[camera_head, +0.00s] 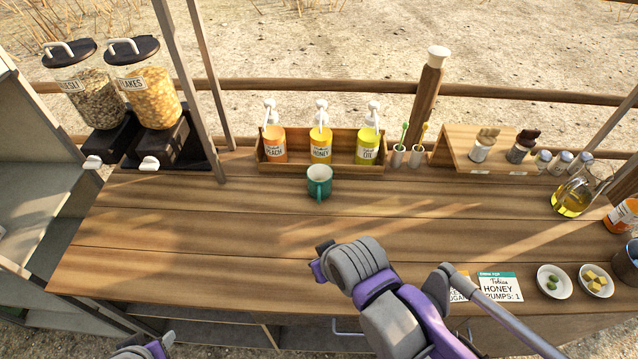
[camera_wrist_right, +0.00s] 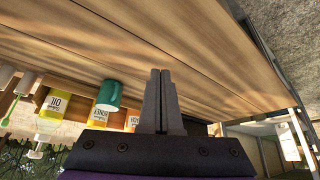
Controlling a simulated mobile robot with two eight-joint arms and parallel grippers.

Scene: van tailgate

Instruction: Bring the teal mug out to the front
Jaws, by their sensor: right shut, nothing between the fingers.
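The teal mug (camera_head: 319,185) stands upright on the wooden counter (camera_head: 200,235), just in front of the pump-bottle rack. Its handle points toward me. The mug also shows upside down in the right wrist view (camera_wrist_right: 109,96), left of my fingers. My right gripper (camera_wrist_right: 160,72) is shut and empty, its two fingers together, apart from the mug. In the head view my right arm reaches over the counter's front part, and its fingers cannot be made out there. Only a piece of my left arm shows at the bottom left; its jaws are not visible.
A wooden rack (camera_head: 268,168) behind the mug holds peach, honey and oil pump bottles. Cereal dispensers (camera_head: 155,95) stand at left. An order card (camera_head: 499,287) and small dishes (camera_head: 554,282) lie at front right. The counter's left and middle are clear.

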